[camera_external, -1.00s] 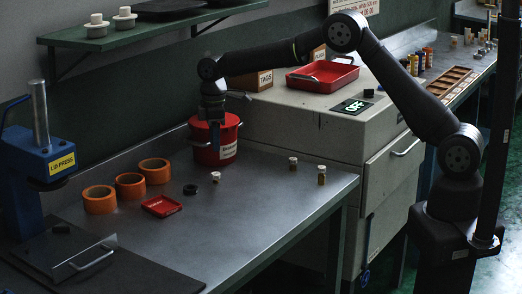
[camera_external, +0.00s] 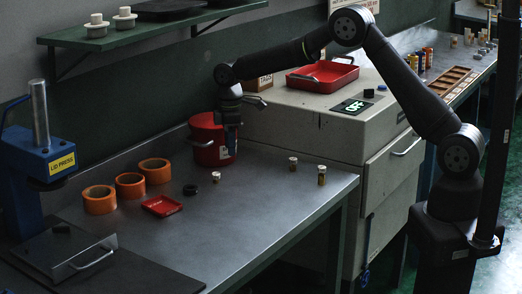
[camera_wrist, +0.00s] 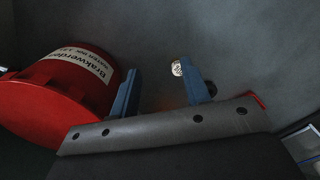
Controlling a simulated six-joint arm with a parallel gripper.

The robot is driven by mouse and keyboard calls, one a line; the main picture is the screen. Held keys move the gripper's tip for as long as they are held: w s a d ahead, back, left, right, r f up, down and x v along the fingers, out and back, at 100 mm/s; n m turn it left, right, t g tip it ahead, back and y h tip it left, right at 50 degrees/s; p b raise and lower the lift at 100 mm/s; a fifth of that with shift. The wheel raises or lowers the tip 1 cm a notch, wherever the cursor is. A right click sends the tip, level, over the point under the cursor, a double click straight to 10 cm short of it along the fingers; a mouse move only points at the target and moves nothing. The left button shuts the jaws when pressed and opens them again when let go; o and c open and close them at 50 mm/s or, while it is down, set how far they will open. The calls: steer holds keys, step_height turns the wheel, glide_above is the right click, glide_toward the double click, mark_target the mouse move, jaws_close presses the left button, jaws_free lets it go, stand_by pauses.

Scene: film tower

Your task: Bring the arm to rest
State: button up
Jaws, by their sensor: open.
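My gripper (camera_external: 231,140) is beside the right side of the red bucket (camera_external: 206,146), fingers pointing down above the metal bench. In the wrist view my gripper (camera_wrist: 160,92) has its two blue fingers apart with nothing held between them. The red bucket (camera_wrist: 60,100) with a white label lies to the left of the fingers there. A small round pale-topped piece (camera_wrist: 177,68) shows beyond the gap between the fingers. My arm reaches over the grey cabinet from its base at the right.
Orange rings (camera_external: 130,186), a small red tray (camera_external: 162,206) and small bottles (camera_external: 293,163) stand on the bench (camera_external: 250,215). A blue lid press (camera_external: 45,160) is at the left. The grey cabinet (camera_external: 335,120) carries a red tray (camera_external: 323,76). The bench's front middle is clear.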

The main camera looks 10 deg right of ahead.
steer(key=w+d+r, duration=0.2)
steer(key=d+r, duration=0.2)
steer(key=d, duration=0.3)
steer(key=shift+m, duration=0.7)
steer(key=s+d, duration=0.3)
steer(key=d, duration=0.3)
steer(key=s+d, duration=0.4)
steer(key=d, duration=0.2)
steer(key=s+d, duration=0.3)
steer(key=d, duration=0.3)
steer(key=shift+s+d+f, duration=0.1)
steer(key=shift+s+f, duration=0.1)
steer(key=s+a+f, duration=0.2)
steer(key=a+f, duration=0.2)
steer(key=a, duration=0.4)
steer(key=shift+f, duration=0.4)
